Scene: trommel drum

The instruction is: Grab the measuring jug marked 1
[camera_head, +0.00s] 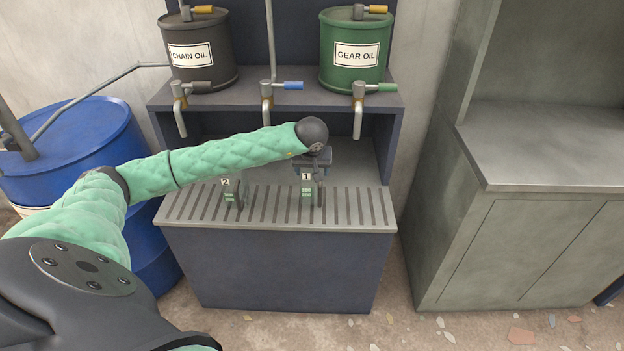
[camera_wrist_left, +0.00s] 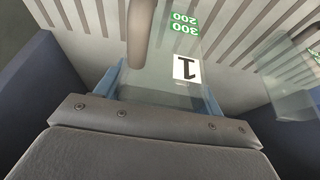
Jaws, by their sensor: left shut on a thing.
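The measuring jug marked 1 (camera_head: 306,192) is a small clear jug with a white label and green marks, at the slatted grate of the dispensing stand. My left gripper (camera_head: 313,168) is above it, shut on it. In the left wrist view the jug (camera_wrist_left: 187,48) shows its label and its 200 and 300 marks between the blue fingers of my gripper (camera_wrist_left: 160,88). I cannot tell whether its base touches the grate. The jug marked 2 (camera_head: 231,190) stands on the grate to the left. My right gripper is out of view.
The grate (camera_head: 265,218) lies below three taps with dark, blue (camera_head: 290,86) and green handles. Chain oil (camera_head: 200,70) and gear oil (camera_head: 355,75) drums stand on the shelf. A blue barrel (camera_head: 75,150) is left, a grey cabinet (camera_head: 510,250) right.

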